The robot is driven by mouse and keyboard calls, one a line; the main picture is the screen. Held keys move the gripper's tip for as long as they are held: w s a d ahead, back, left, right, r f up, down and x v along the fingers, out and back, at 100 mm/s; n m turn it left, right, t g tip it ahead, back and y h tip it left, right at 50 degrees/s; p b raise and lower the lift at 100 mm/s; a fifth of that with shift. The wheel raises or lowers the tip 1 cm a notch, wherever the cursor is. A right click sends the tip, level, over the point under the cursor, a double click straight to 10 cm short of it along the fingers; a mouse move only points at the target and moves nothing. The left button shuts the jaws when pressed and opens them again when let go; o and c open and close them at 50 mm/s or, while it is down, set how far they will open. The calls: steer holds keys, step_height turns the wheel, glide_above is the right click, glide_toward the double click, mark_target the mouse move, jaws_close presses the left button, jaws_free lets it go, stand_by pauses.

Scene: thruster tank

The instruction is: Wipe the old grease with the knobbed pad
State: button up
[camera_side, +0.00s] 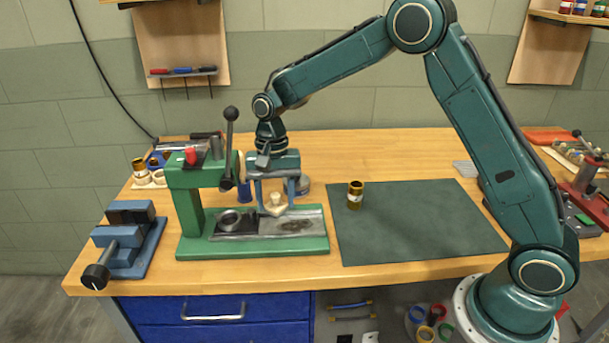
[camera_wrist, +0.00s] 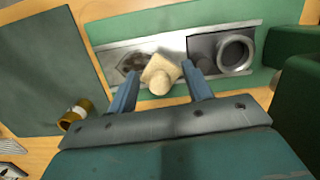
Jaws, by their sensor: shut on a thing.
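The knobbed pad (camera_side: 274,209), a small cream block with a round knob, is between the fingers of my gripper (camera_side: 273,202), which is shut on it by the knob. In the wrist view the pad (camera_wrist: 158,70) sits over the metal plate, just beside the old grease (camera_wrist: 130,63). The grease is a dark brown smear on the plate; in the side view it shows as a dark patch (camera_side: 296,225) to the right of the pad. Whether the pad touches the plate is hard to tell.
The green press (camera_side: 187,215) with its lever stands left of my gripper, with a round metal ring (camera_side: 229,219) on its base. A brass cylinder (camera_side: 355,195) stands on the dark mat (camera_side: 420,225). A blue vise (camera_side: 128,240) is at far left. Most of the mat is clear.

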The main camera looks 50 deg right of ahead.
mark_target(286, 210)
step_height(286, 210, down, 4)
steer(key=shift+f, duration=0.2)
steer(key=shift+s+d+f, duration=0.15)
steer(key=shift+s+d, duration=0.6)
steer(key=shift+d, duration=0.05)
steer(key=shift+s+d, duration=2.15)
steer(key=shift+s, duration=0.05)
steer(key=shift+w+a, duration=3)
steer(key=shift+r, duration=4.1)
steer(key=shift+s+d, duration=0.1)
